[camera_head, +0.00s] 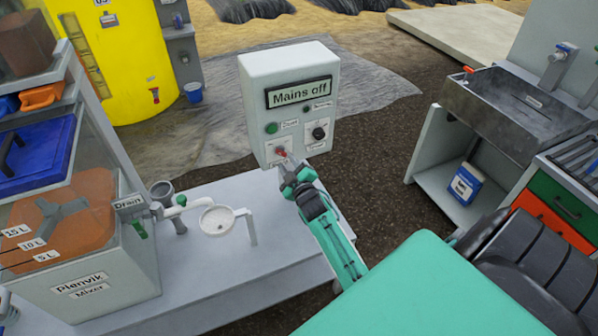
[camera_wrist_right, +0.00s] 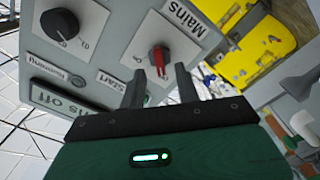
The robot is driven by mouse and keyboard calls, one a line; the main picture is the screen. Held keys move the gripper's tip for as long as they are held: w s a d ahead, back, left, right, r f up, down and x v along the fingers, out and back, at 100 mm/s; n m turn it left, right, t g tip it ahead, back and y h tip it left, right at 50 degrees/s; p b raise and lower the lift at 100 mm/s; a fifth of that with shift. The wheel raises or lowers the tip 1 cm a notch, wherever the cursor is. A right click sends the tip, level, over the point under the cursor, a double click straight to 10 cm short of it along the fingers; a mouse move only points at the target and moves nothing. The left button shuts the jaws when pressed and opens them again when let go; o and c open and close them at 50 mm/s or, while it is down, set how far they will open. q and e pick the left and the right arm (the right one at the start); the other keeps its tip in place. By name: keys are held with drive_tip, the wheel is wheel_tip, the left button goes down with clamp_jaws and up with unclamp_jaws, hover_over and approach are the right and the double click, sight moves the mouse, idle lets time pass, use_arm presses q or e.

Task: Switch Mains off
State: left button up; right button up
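The grey control box (camera_head: 262,88) stands on the bench and carries a sign reading "Mains off" (camera_head: 298,93). Its red Mains switch (camera_head: 281,152) is at the lower left of the front. In the right wrist view, the red switch (camera_wrist_right: 159,58) sits on a pale plate labelled "Mains". My right gripper (camera_head: 287,164) is at the switch. In the wrist view its two fingers (camera_wrist_right: 160,74) stand apart, one to each side of the switch's near end; I cannot tell whether they touch it. My left gripper is not in view.
A green button (camera_head: 271,128), a small dark lamp (camera_head: 306,109) and a black dial (camera_head: 318,133) share the box front. The mixer (camera_head: 95,290) and a white drain cup (camera_head: 217,220) are left of my right arm. A metal sink (camera_head: 510,110) is at right.

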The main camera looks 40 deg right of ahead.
drive_tip(key=b+v, duration=0.2)
drive_tip(key=v, duration=0.8)
drive_tip(key=shift+s, duration=0.2)
drive_tip(key=shift+a, duration=0.1)
drive_tip(key=s+a+f+m+g+y, duration=0.1)
drive_tip(key=s+a+f+g, duration=0.25)
drive_tip(key=f, duration=0.75)
drive_tip(key=s+a+f+g+y, duration=0.15)
drive_tip(key=s+f, duration=0.25)
drive_tip(key=f, duration=0.8)
drive_tip(key=s+a+f+m+g+y, duration=0.1)
drive_tip(key=s+a+f+g, duration=0.25)
drive_tip(key=f, duration=0.75)
drive_tip(key=s+a+f+g, duration=0.1)
drive_tip(key=s+f, duration=0.5)
drive_tip(key=s, duration=0.6)
drive_tip(key=s+a+f+m+g, duration=0.1)
drive_tip(key=s+a+f+g, duration=0.1)
drive_tip(key=s+f+g, duration=0.2)
drive_tip(key=s+a+f+m+g, duration=0.1)
drive_tip(key=s+f+g, duration=0.2)
drive_tip(key=s+f, duration=0.7)
drive_tip(key=s, duration=1)
drive_tip(key=shift+f, duration=0.25)
